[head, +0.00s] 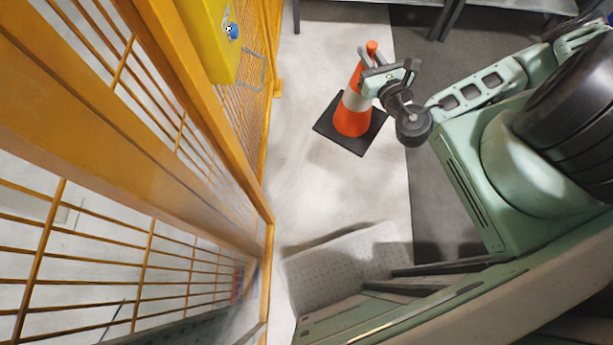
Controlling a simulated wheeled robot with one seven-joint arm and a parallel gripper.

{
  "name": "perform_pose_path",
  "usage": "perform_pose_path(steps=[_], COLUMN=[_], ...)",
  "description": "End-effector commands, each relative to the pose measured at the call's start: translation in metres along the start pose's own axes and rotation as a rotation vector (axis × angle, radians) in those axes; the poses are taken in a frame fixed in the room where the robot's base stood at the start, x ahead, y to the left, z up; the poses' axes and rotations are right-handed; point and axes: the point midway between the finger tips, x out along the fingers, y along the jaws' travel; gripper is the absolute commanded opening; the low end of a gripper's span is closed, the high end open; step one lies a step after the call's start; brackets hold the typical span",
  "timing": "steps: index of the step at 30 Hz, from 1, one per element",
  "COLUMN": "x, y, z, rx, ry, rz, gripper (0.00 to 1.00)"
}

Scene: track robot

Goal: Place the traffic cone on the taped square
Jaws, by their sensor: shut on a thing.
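The traffic cone (352,118) is orange with a white band and a square black base. It is in the upper middle of the head view, over the light grey floor. My gripper (368,62) is shut on the cone near its top, reaching in from the right. The cone looks slightly tilted in the picture, and I cannot tell whether its base touches the floor. No taped square shows in this view.
A yellow mesh fence (263,120) runs along the left, close to the cone, with a yellow box (212,35) on it. Dark table legs (446,20) stand at the top. Light floor (340,195) below the cone is clear.

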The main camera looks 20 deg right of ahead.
Motion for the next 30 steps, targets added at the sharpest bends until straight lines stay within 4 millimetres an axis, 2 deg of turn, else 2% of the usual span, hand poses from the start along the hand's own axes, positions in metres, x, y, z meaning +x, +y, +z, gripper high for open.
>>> perform_pose_path(steps=[13, 30], x=[0.002, 0.008], y=[-0.001, -0.003], z=[-0.037, -0.140], rx=[-0.001, 0.000], ry=[-0.008, -0.019], rz=[0.036, 0.144], gripper=[0.00, 0.00])
